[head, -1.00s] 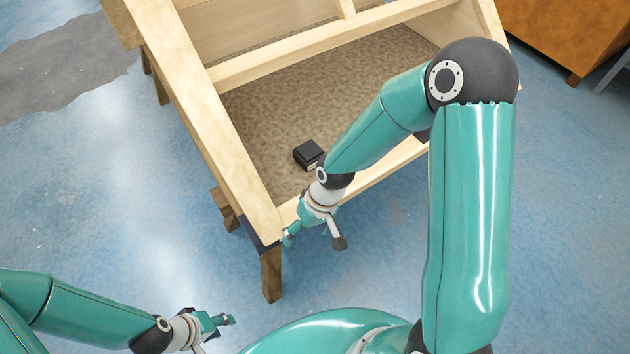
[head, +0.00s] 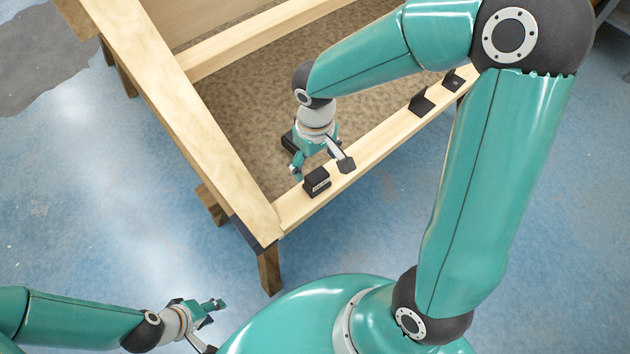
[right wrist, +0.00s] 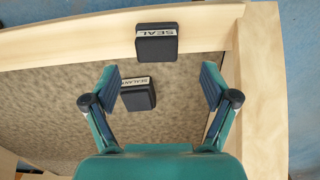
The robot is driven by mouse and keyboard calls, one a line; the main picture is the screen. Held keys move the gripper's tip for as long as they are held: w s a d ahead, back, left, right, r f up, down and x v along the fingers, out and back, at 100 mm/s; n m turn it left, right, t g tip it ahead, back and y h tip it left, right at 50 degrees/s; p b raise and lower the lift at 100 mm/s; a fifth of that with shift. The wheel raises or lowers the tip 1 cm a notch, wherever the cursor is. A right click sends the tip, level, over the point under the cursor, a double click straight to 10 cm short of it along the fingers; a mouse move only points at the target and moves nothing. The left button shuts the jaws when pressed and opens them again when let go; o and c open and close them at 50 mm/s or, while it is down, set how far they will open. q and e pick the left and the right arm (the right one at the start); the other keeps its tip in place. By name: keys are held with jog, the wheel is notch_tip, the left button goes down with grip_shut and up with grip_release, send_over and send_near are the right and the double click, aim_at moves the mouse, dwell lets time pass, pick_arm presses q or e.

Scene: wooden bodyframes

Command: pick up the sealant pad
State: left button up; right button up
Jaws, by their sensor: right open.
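The sealant pad, a black block with a white label reading SEALANT (right wrist: 138,95), lies on the speckled panel inside the wooden frame. In the head view the pad (head: 289,141) is mostly hidden behind my right gripper. My right gripper (head: 322,168) is open and empty, pointing down over the frame's near rail. In the right wrist view its fingers (right wrist: 160,85) spread either side of the pad, which sits left of the middle between them; no contact shows. My left gripper (head: 214,326) is open and empty at the lower left, over the floor.
A similar black block labelled SEAL (right wrist: 156,42) stands on the near rail; it also shows in the head view (head: 316,182), close to my right gripper. Black brackets (head: 421,102) stand further along that rail. The frame's side beam (head: 180,110) rises on the left.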

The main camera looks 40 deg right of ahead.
aim_at(317, 175)
jog(key=f, duration=0.7)
jog(key=shift+d+f, duration=0.2)
jog(key=shift+f, duration=0.05)
jog(key=c, duration=1.3)
jog(key=shift+r, duration=0.15)
notch_tip(317, 175, up, 20)
jog(key=p, duration=0.2)
